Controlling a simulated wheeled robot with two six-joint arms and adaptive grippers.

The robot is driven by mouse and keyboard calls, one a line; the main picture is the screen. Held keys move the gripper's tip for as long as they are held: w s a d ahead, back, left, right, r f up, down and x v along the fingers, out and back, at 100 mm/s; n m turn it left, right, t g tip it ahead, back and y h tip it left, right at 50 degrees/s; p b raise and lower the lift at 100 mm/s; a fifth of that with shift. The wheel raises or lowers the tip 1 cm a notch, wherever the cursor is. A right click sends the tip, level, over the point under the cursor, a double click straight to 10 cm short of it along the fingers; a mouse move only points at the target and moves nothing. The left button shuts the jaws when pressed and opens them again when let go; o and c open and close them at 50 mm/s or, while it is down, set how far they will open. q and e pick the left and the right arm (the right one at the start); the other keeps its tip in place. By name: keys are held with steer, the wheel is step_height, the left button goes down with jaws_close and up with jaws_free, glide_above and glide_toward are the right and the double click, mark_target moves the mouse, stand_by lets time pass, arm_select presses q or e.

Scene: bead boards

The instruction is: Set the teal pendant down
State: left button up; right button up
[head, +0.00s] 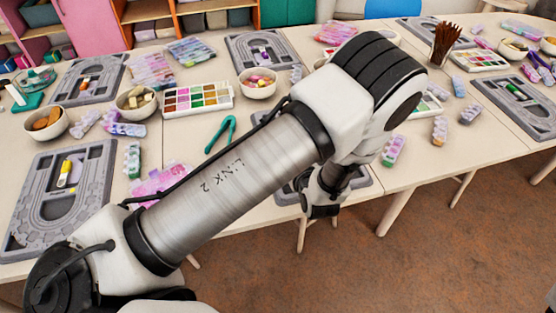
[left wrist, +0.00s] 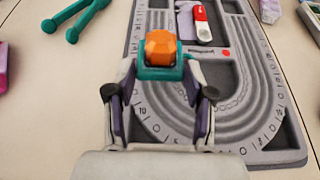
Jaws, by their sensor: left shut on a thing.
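In the left wrist view my left gripper (left wrist: 160,88) is shut on the teal pendant (left wrist: 158,74), a teal piece between the fingertips. A faceted orange piece (left wrist: 161,47) shows at the pendant; I cannot tell whether it is part of it. Both are over the near-middle of a grey bead board (left wrist: 254,75) with curved grooves. I cannot tell whether the pendant touches the board. In the head view my left arm crosses the picture and hides the pendant and most of this board (head: 360,180). My right gripper is not in view.
A red and white piece (left wrist: 201,22) lies in the board's far compartment. Teal pliers (left wrist: 78,20) lie left of the board; they also show in the head view (head: 221,134). A paint set (head: 197,99), bowls and other boards crowd the table.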

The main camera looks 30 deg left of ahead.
arm_select(q)
steer(key=shift+a+f+b, duration=0.1)
steer(key=shift+f+b, duration=0.15)
steer(key=shift+b, duration=0.15)
steer(key=w+a, duration=0.1)
steer(key=a, duration=0.1)
steer(key=w+a, duration=0.1)
steer(key=a, duration=0.1)
steer(key=w+a+b, duration=0.1)
steer(key=a, duration=0.1)
steer(key=shift+w+a+f, duration=0.15)
steer(key=shift+w+a, duration=0.15)
steer(key=shift+a, duration=0.05)
steer(key=shift+w+a+f, duration=0.1)
steer(key=shift+a+f, duration=0.1)
steer(key=shift+a, duration=0.05)
step_height(320, 180, down, 3)
steer(key=shift+r+b, duration=0.1)
steer(key=shift+b, duration=0.85)
steer(key=shift+f, duration=0.2)
steer(key=shift+w, duration=0.1)
steer(key=shift+f, duration=0.15)
steer(key=o, duration=1.1)
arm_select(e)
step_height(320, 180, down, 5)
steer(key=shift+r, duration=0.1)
